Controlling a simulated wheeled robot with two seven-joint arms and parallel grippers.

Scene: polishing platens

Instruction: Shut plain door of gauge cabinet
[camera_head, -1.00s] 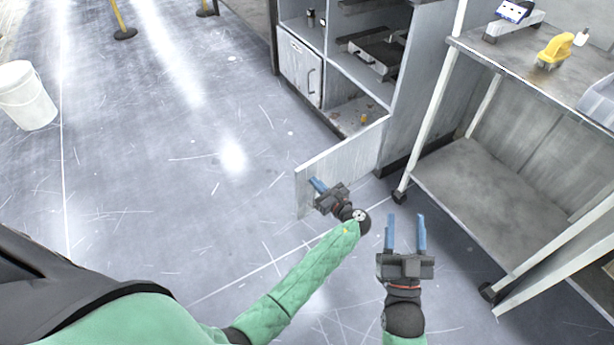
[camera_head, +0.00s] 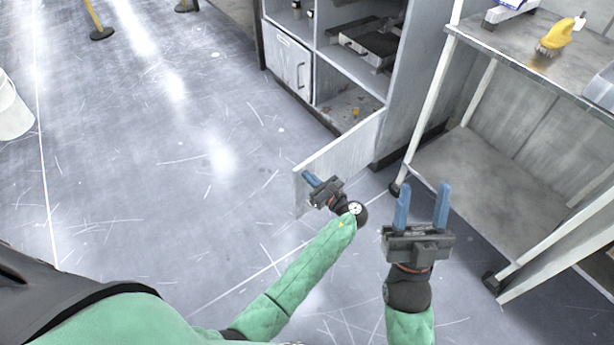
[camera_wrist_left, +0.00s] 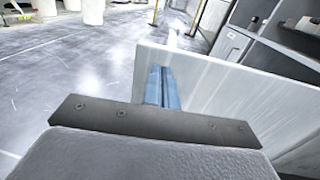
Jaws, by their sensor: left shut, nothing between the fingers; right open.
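The gauge cabinet (camera_head: 398,85) stands at the top middle of the head view. Its plain grey door (camera_head: 345,150) stands swung open at the lower right compartment, its free edge toward me. Another door with a handle (camera_head: 287,66) is shut on the compartment to the left. My left gripper (camera_head: 309,179) is shut and empty, its blue fingers at the plain door's outer face near the free edge. In the left wrist view the fingers (camera_wrist_left: 161,88) lie close against the door (camera_wrist_left: 215,85); contact is hard to tell. My right gripper (camera_head: 423,207) is open and empty, right of the door.
A metal cart (camera_head: 490,180) with a yellow tool (camera_head: 556,38) on top stands close on the right. A white bucket (camera_head: 12,110) is at the far left. The floor left of the door is clear.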

